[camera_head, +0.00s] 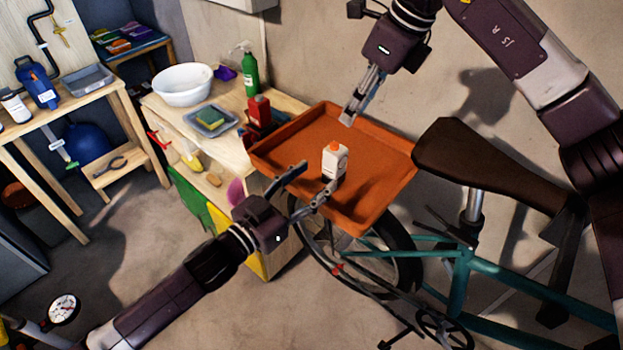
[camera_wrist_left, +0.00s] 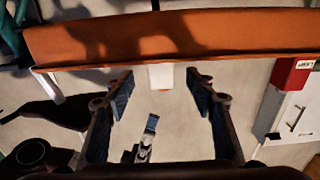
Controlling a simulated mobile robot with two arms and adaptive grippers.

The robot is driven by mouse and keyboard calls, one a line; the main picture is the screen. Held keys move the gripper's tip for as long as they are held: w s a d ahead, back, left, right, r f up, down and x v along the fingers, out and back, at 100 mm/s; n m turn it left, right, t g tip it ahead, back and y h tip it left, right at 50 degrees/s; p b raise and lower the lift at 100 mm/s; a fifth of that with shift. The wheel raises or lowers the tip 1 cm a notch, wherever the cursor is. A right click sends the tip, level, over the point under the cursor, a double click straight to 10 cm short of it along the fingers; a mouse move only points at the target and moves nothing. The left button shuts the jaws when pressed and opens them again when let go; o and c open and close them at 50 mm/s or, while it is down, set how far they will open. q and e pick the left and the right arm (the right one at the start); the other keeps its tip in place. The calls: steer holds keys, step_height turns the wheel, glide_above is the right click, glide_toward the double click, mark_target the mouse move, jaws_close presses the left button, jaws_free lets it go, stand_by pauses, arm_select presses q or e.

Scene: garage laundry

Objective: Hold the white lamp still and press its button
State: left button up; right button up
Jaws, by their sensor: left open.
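The white lamp (camera_head: 334,161), a small white block with an orange button (camera_head: 334,147) on top, stands upright in the orange tray (camera_head: 287,143). In the left wrist view the lamp (camera_wrist_left: 160,76) appears between and beyond my finger pads. My left gripper (camera_head: 318,178) is open, with its fingers pointing at the lamp from the near left; I see no clear contact. It also shows in the left wrist view (camera_wrist_left: 161,88). My right gripper (camera_head: 348,117) points down above the back of the tray, fingers close together and empty, apart from the lamp.
A red bottle (camera_head: 259,110) and a green bottle (camera_head: 249,75) stand left of the tray on a wooden bench. A white bowl (camera_head: 184,85) and a sponge tray (camera_head: 211,121) are there too. A bicycle saddle (camera_head: 470,150) is close to the tray's right.

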mark_target(329, 166)
arm_select(q)
steer(key=x, duration=0.8)
steer(key=c, duration=1.3)
steer(key=shift+c, duration=0.2)
arm_select(e)
jaws_close()
stand_by(0.4)
